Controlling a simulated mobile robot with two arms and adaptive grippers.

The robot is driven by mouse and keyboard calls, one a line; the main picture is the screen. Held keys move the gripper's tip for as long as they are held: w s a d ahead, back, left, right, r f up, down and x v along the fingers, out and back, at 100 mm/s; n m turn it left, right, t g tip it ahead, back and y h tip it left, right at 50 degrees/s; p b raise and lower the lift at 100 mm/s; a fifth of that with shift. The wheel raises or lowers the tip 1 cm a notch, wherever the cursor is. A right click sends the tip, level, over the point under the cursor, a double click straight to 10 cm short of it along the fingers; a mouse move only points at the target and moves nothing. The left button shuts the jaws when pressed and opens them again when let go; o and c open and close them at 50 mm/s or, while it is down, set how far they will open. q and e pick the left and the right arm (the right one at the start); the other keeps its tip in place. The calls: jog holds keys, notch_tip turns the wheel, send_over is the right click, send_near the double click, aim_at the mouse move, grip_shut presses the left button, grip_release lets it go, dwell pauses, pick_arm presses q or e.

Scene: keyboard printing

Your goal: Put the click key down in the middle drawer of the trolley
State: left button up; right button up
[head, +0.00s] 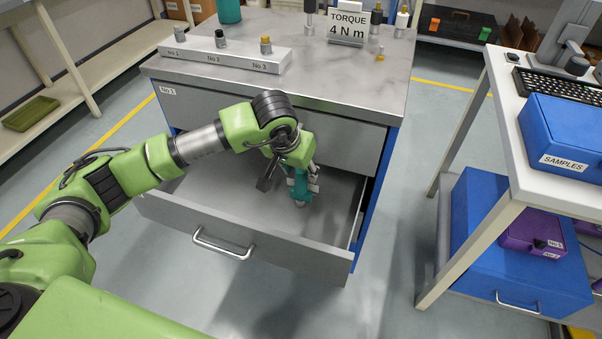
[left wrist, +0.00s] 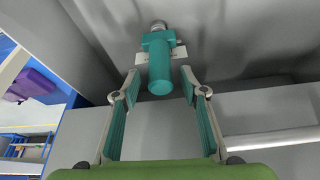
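The click key (head: 300,187) is a teal tool with a metal end. The open drawer is below the shut top drawer marked No 1 (head: 168,91). My right gripper is not in view.
The trolley top carries a numbered rack (head: 229,58) with several fittings and a sign (head: 346,28) reading TORQUE 4 N m. A white table (head: 510,115) with a blue SAMPLES box (head: 565,140) stands at the right. The drawer floor around the key looks bare.

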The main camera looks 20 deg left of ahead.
pick_arm(q)
jog(key=v, duration=0.9)
jog(key=shift+p, duration=0.3)
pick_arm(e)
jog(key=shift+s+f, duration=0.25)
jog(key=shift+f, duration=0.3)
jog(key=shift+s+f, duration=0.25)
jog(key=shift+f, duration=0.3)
pick_arm(q)
jog(key=shift+r, duration=0.1)
